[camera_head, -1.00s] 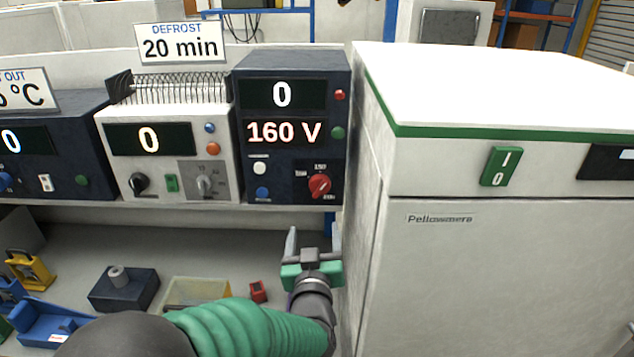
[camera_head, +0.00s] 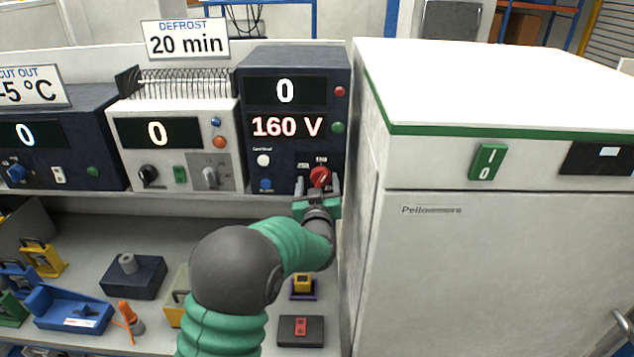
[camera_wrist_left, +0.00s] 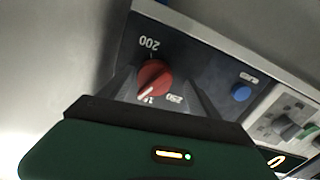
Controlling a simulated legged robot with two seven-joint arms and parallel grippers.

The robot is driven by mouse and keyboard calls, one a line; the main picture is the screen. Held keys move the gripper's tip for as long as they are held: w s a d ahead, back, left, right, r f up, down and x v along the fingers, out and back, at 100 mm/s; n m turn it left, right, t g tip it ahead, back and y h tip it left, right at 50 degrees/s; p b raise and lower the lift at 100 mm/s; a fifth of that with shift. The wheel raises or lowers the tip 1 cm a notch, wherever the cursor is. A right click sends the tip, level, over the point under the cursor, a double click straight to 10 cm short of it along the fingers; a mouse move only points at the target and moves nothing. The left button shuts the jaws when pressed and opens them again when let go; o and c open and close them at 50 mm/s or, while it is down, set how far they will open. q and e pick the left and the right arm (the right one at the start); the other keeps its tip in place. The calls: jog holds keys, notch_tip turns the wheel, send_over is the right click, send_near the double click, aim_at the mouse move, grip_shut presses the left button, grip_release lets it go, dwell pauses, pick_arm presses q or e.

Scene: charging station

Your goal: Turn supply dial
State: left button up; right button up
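The red supply dial (camera_head: 320,176) is at the lower right of the dark blue supply unit (camera_head: 338,80). The unit's two displays read 0 and 160 V. My left gripper (camera_head: 317,187) is just in front of the dial, with its fingers apart. In the left wrist view the red dial (camera_wrist_left: 154,79) sits between the two open fingers, with no visible grip on it. Its white pointer slants toward a partly hidden label, and a 200 mark stands on the other side. My right gripper is not in view.
A blue button (camera_head: 265,184) and a white button (camera_head: 264,160) lie left of the dial. A white cabinet (camera_head: 470,260) stands close on the right. Below, the shelf holds a dark block (camera_head: 134,277) and a small yellow item (camera_head: 303,284).

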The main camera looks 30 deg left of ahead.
pick_arm(q)
jog(key=shift+w+d+r, duration=0.15)
jog(key=shift+w+d, duration=0.05)
jog(key=shift+d, duration=0.75)
jog(key=shift+c, duration=0.5)
jog(key=shift+d, duration=0.1)
jog(key=shift+c, duration=1.4)
jog(key=shift+s+a, duration=0.3)
jog(key=shift+a, duration=0.55)
jog(key=c, duration=0.7)
jog(key=shift+c, duration=1.2)
jog(key=shift+w+d, duration=0.2)
jog(key=shift+d, duration=0.2)
jog(key=shift+c, duration=0.2)
jog(key=shift+s+a+m, duration=0.1)
jog(key=shift+a+m, duration=0.05)
jog(key=shift+m, duration=0.75)
jog(key=m, duration=0.2)
jog(key=shift+m, duration=1.1)
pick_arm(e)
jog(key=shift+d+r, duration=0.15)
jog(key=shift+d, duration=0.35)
